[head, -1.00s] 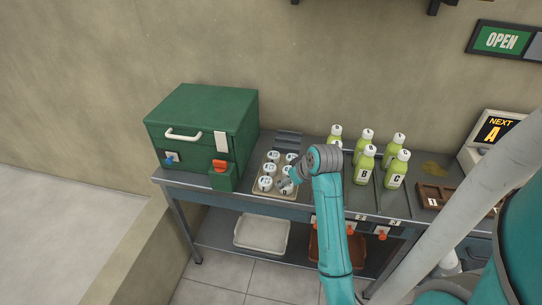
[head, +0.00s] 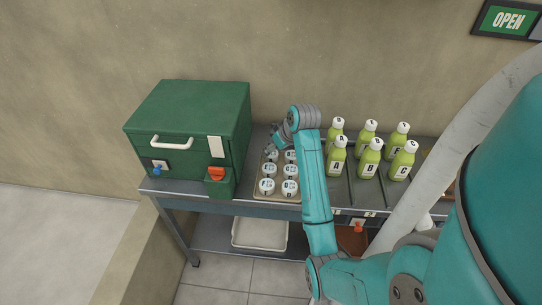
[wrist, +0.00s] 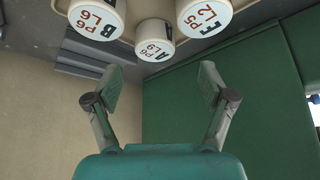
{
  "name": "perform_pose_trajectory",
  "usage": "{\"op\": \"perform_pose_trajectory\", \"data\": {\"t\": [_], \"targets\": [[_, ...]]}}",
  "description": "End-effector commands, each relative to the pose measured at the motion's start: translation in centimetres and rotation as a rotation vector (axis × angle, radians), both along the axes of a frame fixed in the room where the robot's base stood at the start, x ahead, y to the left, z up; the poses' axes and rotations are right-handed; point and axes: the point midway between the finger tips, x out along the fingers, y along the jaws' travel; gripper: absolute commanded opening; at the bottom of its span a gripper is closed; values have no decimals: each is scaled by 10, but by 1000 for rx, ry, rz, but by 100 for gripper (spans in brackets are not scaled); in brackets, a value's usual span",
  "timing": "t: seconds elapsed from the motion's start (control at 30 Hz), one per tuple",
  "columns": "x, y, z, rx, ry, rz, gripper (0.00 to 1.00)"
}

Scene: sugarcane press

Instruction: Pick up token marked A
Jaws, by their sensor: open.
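In the wrist view the white cup-shaped token marked A (wrist: 155,42) shows "P6 L9" in red and lies ahead of the gap between my fingers. Token B (wrist: 97,18) is left of it and token F (wrist: 205,14) right of it. My gripper (wrist: 164,76) is open and empty, its fingertips apart from token A. In the head view my gripper (head: 281,138) is at the back end of the token tray (head: 278,198), and its fingers are partly hidden by my wrist. The letters on the tokens there are too small to read.
A green box (head: 187,125) with a white handle stands left of the tray and fills the right of the wrist view. Several green juice bottles (head: 370,165) stand on the right of the table. The wall (head: 300,50) is close behind.

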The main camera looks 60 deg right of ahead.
Motion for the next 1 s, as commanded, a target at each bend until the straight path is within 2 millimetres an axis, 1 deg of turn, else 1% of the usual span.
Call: {"op": "perform_pose_trajectory", "data": {"t": [0.13, 0.3, 0.43, 0.53, 0.73, 0.77, 0.8, 0.87, 0.9, 1.0], "targets": [[4, -4, -9, 0, 0, 0, 82], [13, -13, -31, 1, 1, 1, 82], [19, -15, -43, 0, 0, 1, 82], [21, -16, -47, 0, 0, 1, 82], [22, -16, -47, -1, -1, 1, 82], [21, -16, -47, -1, -1, 1, 77], [21, -16, -47, -1, -1, 1, 67], [21, -16, -47, 0, -1, 0, 52], [21, -16, -47, 0, -1, 0, 42], [21, -16, -47, 0, -1, 0, 20]]}}
